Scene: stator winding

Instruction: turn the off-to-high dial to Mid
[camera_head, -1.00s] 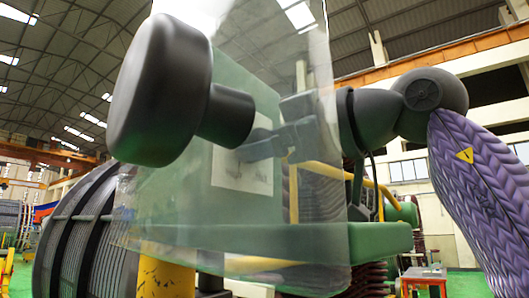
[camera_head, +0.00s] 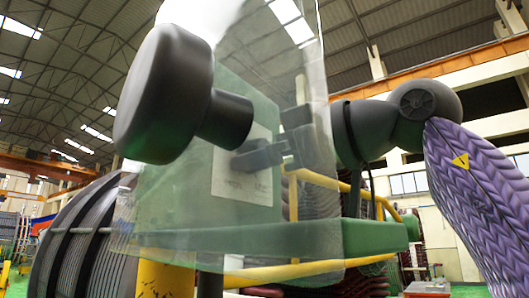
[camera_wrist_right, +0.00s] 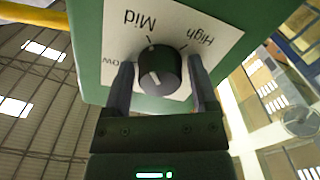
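The dial (camera_wrist_right: 160,69) is a small black knob with a white mark, on a white label plate (camera_wrist_right: 112,22). The plate reads Mid, High and a partly hidden "ow", all upside down in the right wrist view. Which word the mark points at is hard to tell. My right gripper (camera_wrist_right: 163,75) has one finger on each side of the dial, with narrow gaps visible. In the head view my right gripper (camera_head: 240,161) is in front of the plate (camera_head: 226,187), and its fingers hide the dial. My left gripper is not in view.
The plate is on a green box (camera_head: 235,95) above a green ledge (camera_head: 330,240). A clear panel (camera_head: 275,50) overlaps the box and gripper in the head view. A large dark knob-shaped thing on a stem (camera_head: 165,95) fills the left foreground. Yellow rails (camera_head: 325,180) stand behind.

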